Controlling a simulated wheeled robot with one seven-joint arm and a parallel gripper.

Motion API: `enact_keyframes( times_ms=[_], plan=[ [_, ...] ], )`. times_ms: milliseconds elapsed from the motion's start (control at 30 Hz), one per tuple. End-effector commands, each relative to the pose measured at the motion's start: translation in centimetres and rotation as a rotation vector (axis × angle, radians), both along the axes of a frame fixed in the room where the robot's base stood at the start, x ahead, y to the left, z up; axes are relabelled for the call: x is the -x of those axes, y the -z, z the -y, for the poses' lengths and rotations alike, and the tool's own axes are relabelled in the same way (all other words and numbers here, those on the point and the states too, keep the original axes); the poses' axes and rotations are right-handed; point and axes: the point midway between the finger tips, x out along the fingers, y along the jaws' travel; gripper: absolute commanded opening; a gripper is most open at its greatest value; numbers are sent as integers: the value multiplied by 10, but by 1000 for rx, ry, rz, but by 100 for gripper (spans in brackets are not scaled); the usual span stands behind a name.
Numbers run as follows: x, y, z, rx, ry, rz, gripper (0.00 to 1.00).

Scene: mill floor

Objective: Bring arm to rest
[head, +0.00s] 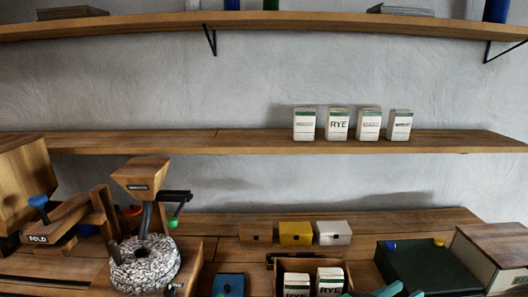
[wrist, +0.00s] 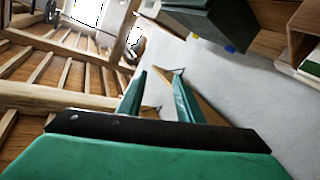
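My gripper (wrist: 161,88) shows in the wrist view with its two green fingers spread apart. Nothing is between the fingers, and the gripper touches nothing that I can see. In the head view, teal tips of my gripper (head: 398,291) show at the bottom edge, just right of an open wooden box (head: 350,283) holding two white bags (head: 329,281). The rest of the arm is out of the head view. The wrist view is tilted, with grey wall and wooden slats behind the fingers.
A dark green box (head: 425,268) and a wood-topped white box (head: 497,250) stand at right. A stone mill (head: 145,264) with a wooden hopper (head: 141,173) stands at left. Several bags, including a RYE bag (head: 338,124), line the middle shelf (head: 230,142). Three small boxes (head: 295,233) sit below.

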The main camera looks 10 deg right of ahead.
Motion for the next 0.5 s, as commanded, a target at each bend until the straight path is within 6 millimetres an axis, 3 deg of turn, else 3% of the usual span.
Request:
enact_keyframes(
  times_ms=[233, 500],
  plan=[
    [-26, 35, -45, 142, -249, -99, 33],
    [-30, 90, -105, 219, -515, -175, 33]
  ],
)
